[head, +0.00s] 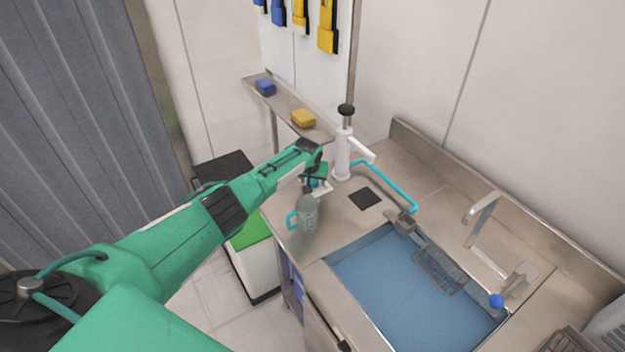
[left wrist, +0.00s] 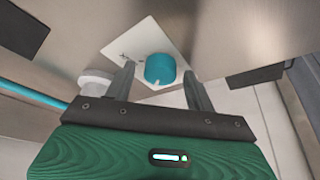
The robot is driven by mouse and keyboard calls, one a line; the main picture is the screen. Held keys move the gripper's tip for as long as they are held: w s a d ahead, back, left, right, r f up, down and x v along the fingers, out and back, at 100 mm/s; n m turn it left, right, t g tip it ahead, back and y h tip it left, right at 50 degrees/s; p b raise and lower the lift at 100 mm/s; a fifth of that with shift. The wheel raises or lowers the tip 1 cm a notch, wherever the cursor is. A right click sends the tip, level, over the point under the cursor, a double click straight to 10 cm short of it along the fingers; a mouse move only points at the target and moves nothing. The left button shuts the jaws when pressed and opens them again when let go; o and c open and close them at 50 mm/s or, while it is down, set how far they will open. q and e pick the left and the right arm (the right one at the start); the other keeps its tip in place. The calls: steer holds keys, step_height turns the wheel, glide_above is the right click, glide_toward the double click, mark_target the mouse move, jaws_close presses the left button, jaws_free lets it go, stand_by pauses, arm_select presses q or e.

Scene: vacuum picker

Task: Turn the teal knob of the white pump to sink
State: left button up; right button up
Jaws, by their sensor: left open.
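The white pump (head: 342,158) stands upright on the steel counter, with a black top. The teal knob (left wrist: 160,68) sits on a white plate (left wrist: 138,43) with small dark marks, too small to read. My left gripper (head: 317,187) is just left of the pump, low over the counter. In the left wrist view my left gripper (left wrist: 158,72) is open, with one finger on each side of the knob. I cannot tell whether the fingers touch it. In the head view the gripper mostly hides the knob and plate. My right gripper is not in view.
A clear jug (head: 308,214) with a teal handle stands close in front of the gripper. A teal hose (head: 395,190) runs from the pump to the blue sink (head: 400,285). A shelf (head: 283,106) with sponges is behind. A dark square (head: 365,198) lies right of the jug.

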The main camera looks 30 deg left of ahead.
arm_select(q)
steer(key=c, duration=1)
steer(key=shift+o, duration=0.2)
steer(key=shift+f, duration=0.1)
steer(key=m+h+b, duration=0.1)
steer(key=m+b, duration=0.1)
steer(key=shift+a+f+m, duration=0.1)
steer(key=shift+m, duration=0.2)
steer(key=m+h+b, duration=0.1)
steer(key=m+b, duration=0.2)
steer(key=b, duration=0.1)
steer(key=m+h+b, duration=0.1)
steer(key=m+b, duration=0.2)
steer(key=b, duration=0.1)
steer(key=m+g+h+b, duration=0.1)
steer(key=m+b, duration=0.2)
steer(key=shift+w+a+h+b, duration=0.2)
steer(key=shift+h+b, duration=0.1)
steer(key=shift+b, duration=0.1)
steer(key=shift+m+g+b, duration=0.3)
steer(key=shift+m+b, duration=0.7)
steer(key=shift+b, duration=0.05)
steer(key=shift+r, duration=0.2)
steer(key=o, duration=1)
steer(key=shift+c, duration=0.2)
